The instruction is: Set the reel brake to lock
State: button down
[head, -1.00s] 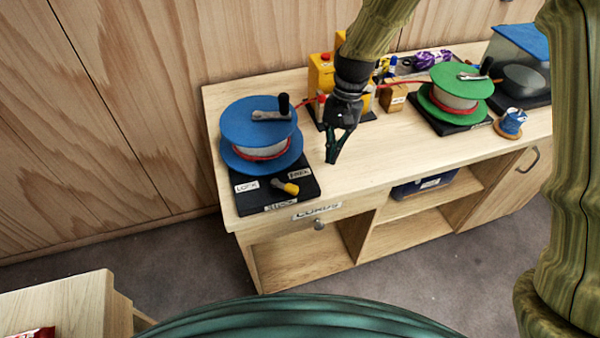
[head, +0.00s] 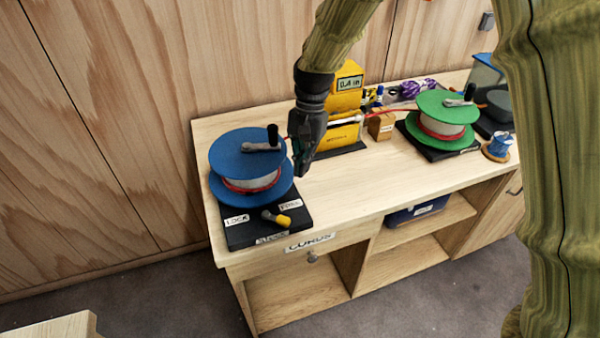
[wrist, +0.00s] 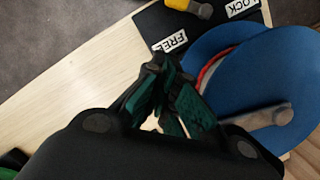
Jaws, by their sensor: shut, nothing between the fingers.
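The blue reel (head: 250,165) with red cord stands on a black base (head: 245,235) at the left end of the bench. Its brake lever (head: 276,218), with a yellow tip, lies at the base's front. The tip points right, on the side of the FREE label (head: 289,203) and away from the LOCK label (head: 237,219). My gripper (head: 302,170) is shut and empty, above the bench just right of the blue reel. In the wrist view my gripper (wrist: 165,95) is near the FREE label and the blue reel (wrist: 265,85); the lever's yellow tip (wrist: 200,9) is cut by the top edge.
A yellow device with a display (head: 345,105) stands behind my gripper. A green reel (head: 442,120) is to the right, with a red cord running toward it. A blue spool (head: 498,146) sits farther right. The bench top (head: 345,195) in front is clear.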

aim_at(292, 213)
jog(key=p+x, duration=0.1)
jog(key=x, duration=0.7)
jog(key=shift+r+p, duration=0.1)
jog(key=shift+p, duration=0.3)
jog(key=shift+s+a, duration=0.2)
jog(key=shift+s, duration=0.2)
jog(key=s, duration=0.1)
jog(key=s+a+p, duration=0.1)
jog(key=shift+s+a, duration=0.15)
jog(key=shift+s, duration=0.1)
jog(key=shift+s+a+f, duration=0.15)
jog(key=shift+s+f, duration=0.05)
jog(key=shift+f, duration=0.1)
jog(key=shift+p, duration=0.3)
